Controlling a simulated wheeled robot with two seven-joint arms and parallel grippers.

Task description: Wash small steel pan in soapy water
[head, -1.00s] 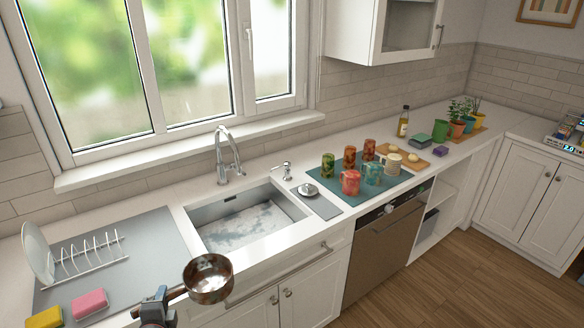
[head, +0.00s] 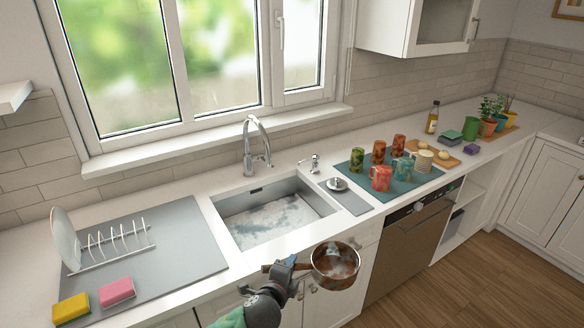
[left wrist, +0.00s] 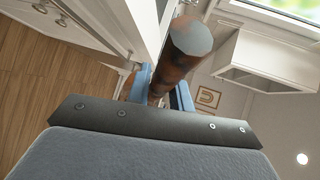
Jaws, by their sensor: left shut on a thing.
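The small steel pan (head: 336,264) shows brown stains and pale patches. My left gripper (head: 283,268) is shut on its handle and holds it in front of the counter edge, right of and below the sink. In the left wrist view the pan's brown-stained handle (left wrist: 165,78) stands between the blue fingers (left wrist: 158,92). The sink (head: 272,215) holds whitish, foamy soapy water (head: 268,222). A yellow sponge (head: 71,308) and a pink sponge (head: 117,291) lie on the grey drain mat at the left. My right gripper is in neither view.
A chrome faucet (head: 255,145) stands behind the sink. A dish rack (head: 115,243) with a plate (head: 66,238) stands on the grey mat (head: 185,232). Several mugs stand on a teal mat (head: 351,168) right of the sink. A soap dispenser (head: 315,164) stands at the sink's back right corner.

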